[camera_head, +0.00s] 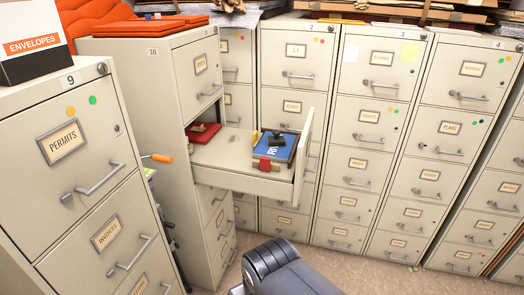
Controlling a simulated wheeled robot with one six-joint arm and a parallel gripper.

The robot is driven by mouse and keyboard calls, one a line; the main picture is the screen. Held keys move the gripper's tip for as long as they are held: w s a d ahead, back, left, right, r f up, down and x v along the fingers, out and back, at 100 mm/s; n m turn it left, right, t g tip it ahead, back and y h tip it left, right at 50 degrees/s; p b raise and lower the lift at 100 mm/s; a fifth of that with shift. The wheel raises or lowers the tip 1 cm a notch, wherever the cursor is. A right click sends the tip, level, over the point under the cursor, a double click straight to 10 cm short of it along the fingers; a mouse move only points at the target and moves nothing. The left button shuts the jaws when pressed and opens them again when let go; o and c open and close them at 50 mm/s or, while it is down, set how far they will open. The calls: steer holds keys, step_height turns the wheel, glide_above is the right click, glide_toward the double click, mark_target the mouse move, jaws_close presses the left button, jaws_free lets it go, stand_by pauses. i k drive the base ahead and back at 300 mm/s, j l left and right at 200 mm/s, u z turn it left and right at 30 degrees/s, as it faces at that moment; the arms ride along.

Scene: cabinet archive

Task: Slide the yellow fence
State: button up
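I cannot pick out a yellow fence in the head view. My gripper is not recognisable in view. A dark grey and black part, which seems to be mine, rises at the bottom centre, apart from the open drawer above it.
Cabinet 10 (165,75) has a drawer (222,152) pulled out, holding a blue book (285,147) with a black object (275,139) on it, and a red item (202,132). Cabinet 9 (75,190) stands close at left. Carpet (350,272) is clear at bottom right.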

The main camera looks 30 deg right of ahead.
mark_target(255, 139)
steer(key=i+l+z, duration=0.15)
steer(key=i+z, duration=0.2)
steer(key=i, duration=1.25)
